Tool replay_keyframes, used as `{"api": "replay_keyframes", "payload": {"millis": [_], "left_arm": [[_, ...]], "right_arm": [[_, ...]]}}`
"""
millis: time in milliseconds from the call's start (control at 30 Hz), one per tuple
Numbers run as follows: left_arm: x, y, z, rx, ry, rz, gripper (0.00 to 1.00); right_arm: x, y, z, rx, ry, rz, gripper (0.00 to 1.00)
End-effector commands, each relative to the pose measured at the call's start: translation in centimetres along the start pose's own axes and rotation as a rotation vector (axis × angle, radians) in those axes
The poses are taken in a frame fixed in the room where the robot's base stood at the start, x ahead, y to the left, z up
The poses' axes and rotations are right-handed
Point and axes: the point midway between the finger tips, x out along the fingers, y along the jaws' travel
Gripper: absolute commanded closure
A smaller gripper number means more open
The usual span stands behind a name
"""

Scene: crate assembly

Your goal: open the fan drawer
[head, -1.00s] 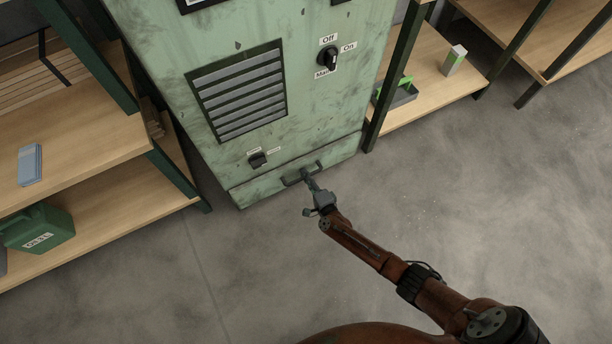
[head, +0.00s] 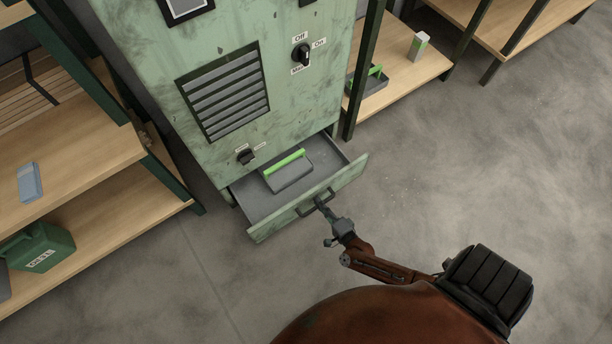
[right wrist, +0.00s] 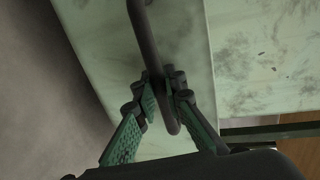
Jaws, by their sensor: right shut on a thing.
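The fan drawer (head: 335,188) is at the bottom of the pale green cabinet (head: 150,70) in the head view. It stands pulled out, and its grey inside shows. A grey tray with a bright green handle (head: 287,172) lies in it. My right gripper (head: 321,203) is at the drawer's front, shut on the dark bar handle (head: 303,211). In the right wrist view the handle (right wrist: 146,40) runs between the fingers of my right gripper (right wrist: 163,98). My left gripper is not in view.
Wooden shelves (head: 85,150) stand at the left with a green can (head: 40,248) and a blue-grey box (head: 30,182). A right shelf (head: 410,65) holds another green-handled tray (head: 368,84) and a small carton (head: 420,46). The grey floor at the right is clear.

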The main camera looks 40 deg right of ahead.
Motion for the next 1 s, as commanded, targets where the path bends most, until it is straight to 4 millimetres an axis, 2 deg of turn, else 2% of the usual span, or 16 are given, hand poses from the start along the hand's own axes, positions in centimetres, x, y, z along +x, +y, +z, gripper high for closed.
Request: {"api": "replay_keyframes", "payload": {"millis": [33,200,433,700,1000], "left_arm": [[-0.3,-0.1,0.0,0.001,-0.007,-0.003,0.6],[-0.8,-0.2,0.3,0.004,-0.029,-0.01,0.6],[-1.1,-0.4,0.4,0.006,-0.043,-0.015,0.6],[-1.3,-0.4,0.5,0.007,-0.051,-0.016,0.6],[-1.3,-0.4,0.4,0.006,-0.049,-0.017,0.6]], "right_arm": [[-1.6,0.4,0.1,0.002,-0.001,0.005,1.0],[-5.7,1.3,0.1,0.002,-0.001,0.004,1.0],[-9.8,2.1,0.2,0.0,-0.003,0.003,1.0],[-12.0,2.5,0.2,0.001,-0.003,0.001,1.0],[-12.4,2.6,0.2,0.001,-0.004,0.0,1.0]]}}
